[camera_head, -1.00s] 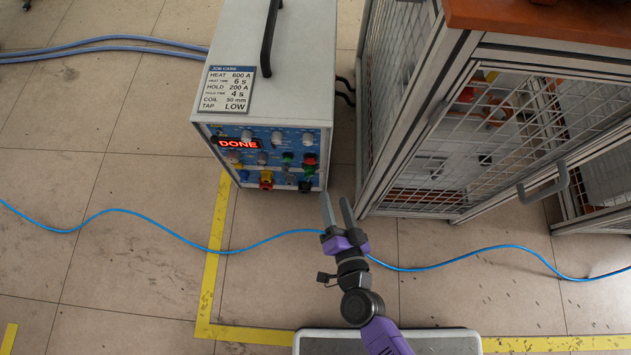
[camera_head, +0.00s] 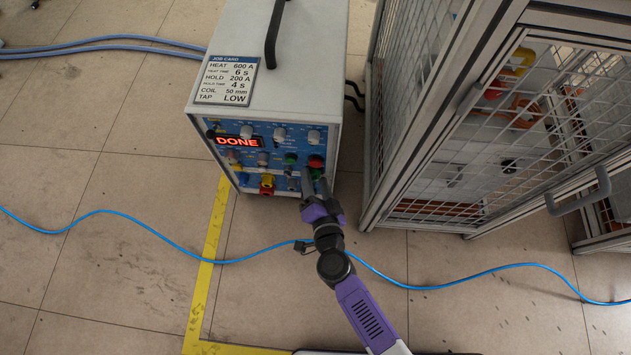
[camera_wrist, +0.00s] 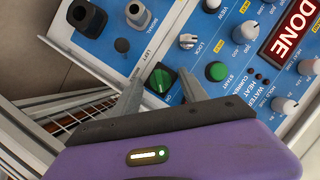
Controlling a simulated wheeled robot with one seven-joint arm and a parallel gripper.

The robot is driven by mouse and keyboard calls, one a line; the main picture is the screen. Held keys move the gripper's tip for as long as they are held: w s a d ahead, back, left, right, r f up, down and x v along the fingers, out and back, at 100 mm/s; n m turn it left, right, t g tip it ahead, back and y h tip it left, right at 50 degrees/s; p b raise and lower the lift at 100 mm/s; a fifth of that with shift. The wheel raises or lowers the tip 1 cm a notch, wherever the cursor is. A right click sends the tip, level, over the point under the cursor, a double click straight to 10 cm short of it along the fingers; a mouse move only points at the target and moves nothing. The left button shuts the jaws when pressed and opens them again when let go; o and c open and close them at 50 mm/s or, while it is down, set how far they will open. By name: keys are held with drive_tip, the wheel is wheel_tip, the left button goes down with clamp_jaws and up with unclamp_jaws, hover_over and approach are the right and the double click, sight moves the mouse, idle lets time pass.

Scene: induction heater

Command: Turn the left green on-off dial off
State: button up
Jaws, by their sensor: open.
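The green dial (camera_wrist: 163,78) sits on the blue front panel, near a "LEFT" label in the wrist view. A small green patch (camera_head: 316,173) that looks like it shows low on the right side of the panel in the head view. My gripper (camera_wrist: 160,86) is open, with one fingertip on each side of the dial in the wrist view. I cannot tell whether the fingers touch it. In the head view my gripper (camera_head: 315,176) reaches the panel's lower right and partly covers the dial.
A round green start button (camera_wrist: 216,71) is close beside the right finger. The heater cabinet (camera_head: 272,85) shows DONE. A mesh cage (camera_head: 440,150) stands to the right. A blue cable (camera_head: 450,277) crosses the floor.

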drive_tip(key=shift+w, duration=0.1)
clamp_jaws()
